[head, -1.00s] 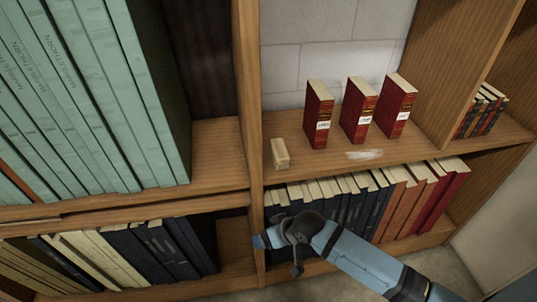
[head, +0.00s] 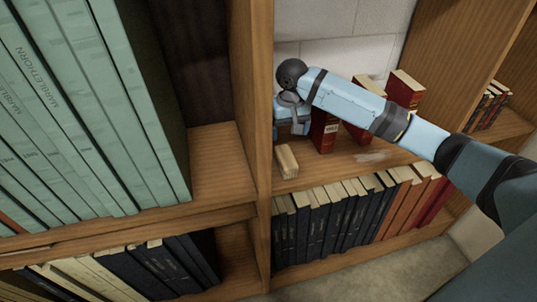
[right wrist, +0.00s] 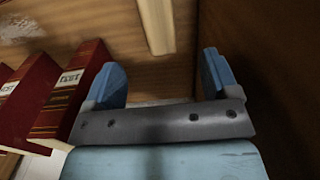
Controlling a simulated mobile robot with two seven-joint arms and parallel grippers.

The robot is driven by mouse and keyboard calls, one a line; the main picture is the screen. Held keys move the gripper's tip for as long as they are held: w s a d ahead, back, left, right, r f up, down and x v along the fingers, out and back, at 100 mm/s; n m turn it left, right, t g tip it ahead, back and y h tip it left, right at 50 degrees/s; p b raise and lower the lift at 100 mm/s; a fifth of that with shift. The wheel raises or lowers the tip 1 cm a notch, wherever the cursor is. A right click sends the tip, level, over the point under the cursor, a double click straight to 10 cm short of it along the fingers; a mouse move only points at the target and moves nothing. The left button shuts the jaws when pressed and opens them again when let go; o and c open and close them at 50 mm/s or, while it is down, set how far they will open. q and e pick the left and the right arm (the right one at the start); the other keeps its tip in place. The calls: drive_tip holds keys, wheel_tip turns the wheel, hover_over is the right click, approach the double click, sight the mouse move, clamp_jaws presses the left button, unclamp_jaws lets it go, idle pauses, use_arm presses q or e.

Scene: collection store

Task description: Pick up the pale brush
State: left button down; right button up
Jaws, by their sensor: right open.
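The pale brush (head: 287,162), a small cream block, lies on the wooden shelf near the upright divider. It also shows in the right wrist view (right wrist: 157,25), beyond the fingertips and roughly between their lines. My right gripper (head: 291,129) is above and behind the brush in the head view, apart from it. In the right wrist view my right gripper (right wrist: 165,76) has its two blue fingers spread with nothing between them. My left gripper is not in view.
Red books (head: 323,132) stand just right of my right gripper, partly hidden by my arm. A wooden divider (head: 251,100) rises close on the left. A whitish patch (head: 370,156) marks the shelf. Dark books (head: 318,225) fill the shelf below.

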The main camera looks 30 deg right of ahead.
sight(287, 158)
drive_tip(key=f, duration=0.7)
drive_tip(key=shift+w+f+p, duration=0.2)
drive_tip(key=shift+w+p, duration=0.1)
drive_tip(key=shift+p, duration=0.05)
drive_tip(key=shift+a+f, duration=0.1)
drive_tip(key=shift+f, duration=0.8)
drive_tip(key=f, duration=0.2)
drive_tip(key=f+p, duration=0.1)
drive_tip(key=shift+s+d+f, duration=0.25)
drive_tip(key=shift+d+f, duration=0.05)
drive_tip(key=shift+d, duration=0.05)
drive_tip(key=shift+f, duration=0.4)
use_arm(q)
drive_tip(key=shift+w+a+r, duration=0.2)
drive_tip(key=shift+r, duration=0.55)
use_arm(e)
drive_tip(key=shift+c, duration=0.2)
